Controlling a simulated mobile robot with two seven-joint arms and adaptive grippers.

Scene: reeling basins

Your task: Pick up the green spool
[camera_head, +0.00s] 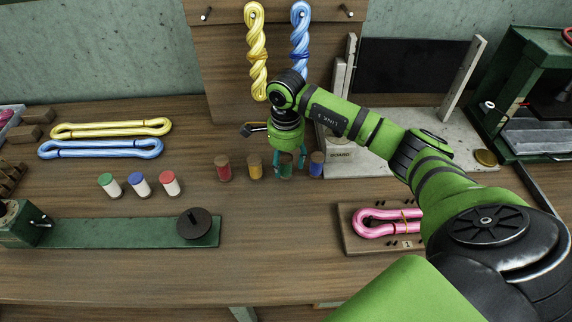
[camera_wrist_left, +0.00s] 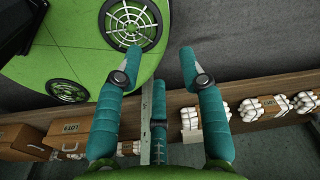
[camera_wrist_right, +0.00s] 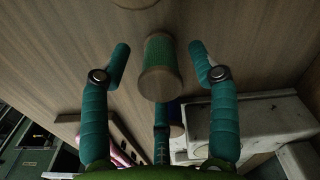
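The green spool (camera_head: 287,170) stands in a row on the wooden table, between the yellow spool (camera_head: 254,168) and the blue spool (camera_head: 317,166). My right gripper (camera_head: 288,160) is at it from above, its fingers partly hiding it. In the right wrist view the green spool (camera_wrist_right: 160,62), with pale wooden ends, lies between the spread fingertips of my right gripper (camera_wrist_right: 160,62), with a gap on each side. My left gripper (camera_wrist_left: 161,60) is open and empty in the left wrist view, away from the spools; it does not show in the head view.
A red spool (camera_head: 223,168) stands at the row's left end. Several capped white jars (camera_head: 139,184) stand further left. A green metal base with a dark disc (camera_head: 194,223) lies in front. Pink skein on a board (camera_head: 385,222) is at right. The front middle is clear.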

